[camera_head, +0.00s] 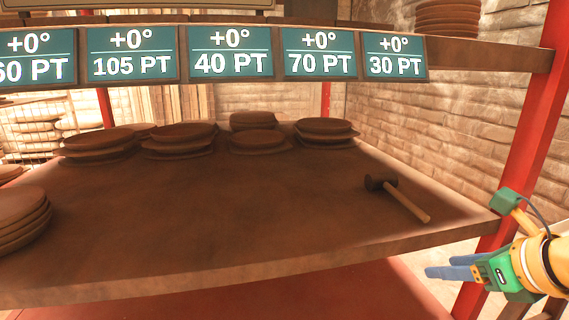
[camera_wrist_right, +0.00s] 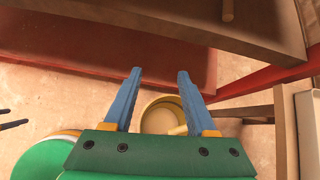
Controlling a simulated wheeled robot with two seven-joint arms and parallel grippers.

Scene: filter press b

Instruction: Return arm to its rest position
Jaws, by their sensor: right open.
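My right gripper (camera_head: 452,271) is at the lower right of the head view, in front of the shelf's right front corner and just below its board. It also shows in the wrist view (camera_wrist_right: 160,72), where its two blue fingers are spread apart with nothing held between them. My left gripper is not in the head view.
A wooden shelf board (camera_head: 250,215) carries stacks of round brown discs (camera_head: 180,135) and a mallet (camera_head: 400,195) near its right side. A red post (camera_head: 525,130) stands close to my right gripper. A round cream vessel (camera_wrist_right: 162,117) lies beyond the fingers, lower down.

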